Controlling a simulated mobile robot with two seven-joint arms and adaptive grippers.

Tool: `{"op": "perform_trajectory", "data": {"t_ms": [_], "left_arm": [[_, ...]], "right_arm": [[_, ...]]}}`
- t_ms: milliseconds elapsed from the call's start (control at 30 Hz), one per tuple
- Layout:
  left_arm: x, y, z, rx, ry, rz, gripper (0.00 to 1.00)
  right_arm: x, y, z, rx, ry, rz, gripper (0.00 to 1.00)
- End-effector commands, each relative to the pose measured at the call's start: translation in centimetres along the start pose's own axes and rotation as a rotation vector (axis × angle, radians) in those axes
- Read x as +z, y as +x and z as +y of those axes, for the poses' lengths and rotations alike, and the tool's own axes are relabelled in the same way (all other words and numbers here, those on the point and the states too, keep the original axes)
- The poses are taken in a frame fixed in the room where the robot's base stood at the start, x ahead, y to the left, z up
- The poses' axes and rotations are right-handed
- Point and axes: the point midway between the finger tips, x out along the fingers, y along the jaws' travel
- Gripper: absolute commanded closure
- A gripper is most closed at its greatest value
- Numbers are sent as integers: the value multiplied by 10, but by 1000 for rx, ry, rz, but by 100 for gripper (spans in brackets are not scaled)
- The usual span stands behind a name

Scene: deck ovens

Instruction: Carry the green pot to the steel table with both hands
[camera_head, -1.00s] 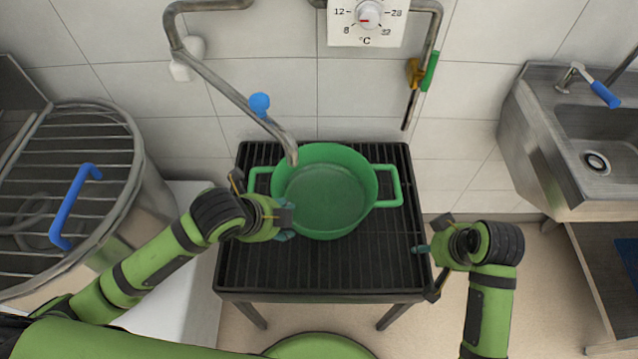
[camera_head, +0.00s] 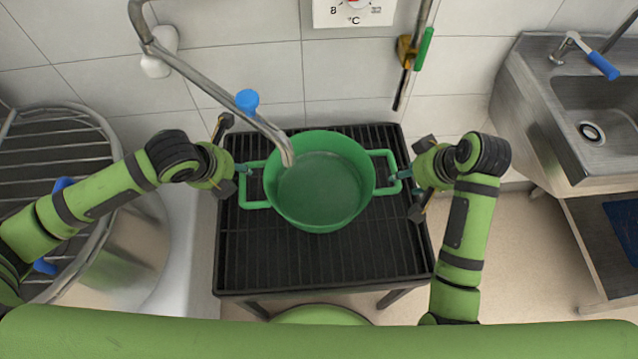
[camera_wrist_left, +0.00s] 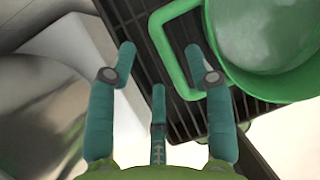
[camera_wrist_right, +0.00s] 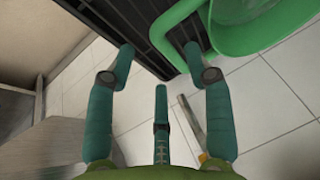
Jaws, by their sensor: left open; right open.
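The green pot (camera_head: 318,195) stands upright on a black slatted stand, below the end of a bent steel spout. Its two loop handles point left and right. My left gripper (camera_head: 243,170) is open beside the left handle (camera_head: 252,204); in the left wrist view that handle (camera_wrist_left: 158,42) lies just beyond the open fingers (camera_wrist_left: 158,58). My right gripper (camera_head: 399,178) is open beside the right handle (camera_head: 390,160); in the right wrist view the handle (camera_wrist_right: 170,25) lies ahead of the fingers (camera_wrist_right: 158,58). Neither gripper is visibly closed on a handle. No separate steel table is clearly identifiable.
The slatted stand (camera_head: 300,265) has bare room in front of the pot. The spout (camera_head: 205,80) hangs over the pot's rim. A steel sink unit (camera_head: 545,130) stands at right, and a round, grated vessel (camera_head: 60,150) at left.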

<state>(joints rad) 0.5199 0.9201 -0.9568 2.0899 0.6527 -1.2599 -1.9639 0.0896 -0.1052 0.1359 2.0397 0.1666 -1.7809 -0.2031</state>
Motion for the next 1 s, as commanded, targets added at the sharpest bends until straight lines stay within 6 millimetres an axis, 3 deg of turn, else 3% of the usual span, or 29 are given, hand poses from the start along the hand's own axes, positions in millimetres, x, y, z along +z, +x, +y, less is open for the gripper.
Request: {"op": "perform_trajectory", "data": {"t_ms": [200,400,767,833,900,1000], "left_arm": [[-1,34,0,0,-3,4,48],[-1,55,0,1,-2,2,48],[-1,60,0,0,0,0,48],[-1,60,0,0,0,0,68],[-1,60,0,0,0,0,96],[-1,60,0,0,0,0,100]], "right_arm": [[1,33,-1,-2,0,-4,48],[1,54,0,0,1,-2,48],[0,60,0,1,0,0,48],[0,60,0,1,0,0,68],[0,60,0,1,0,0,96],[0,60,0,0,-1,0,100]]}}
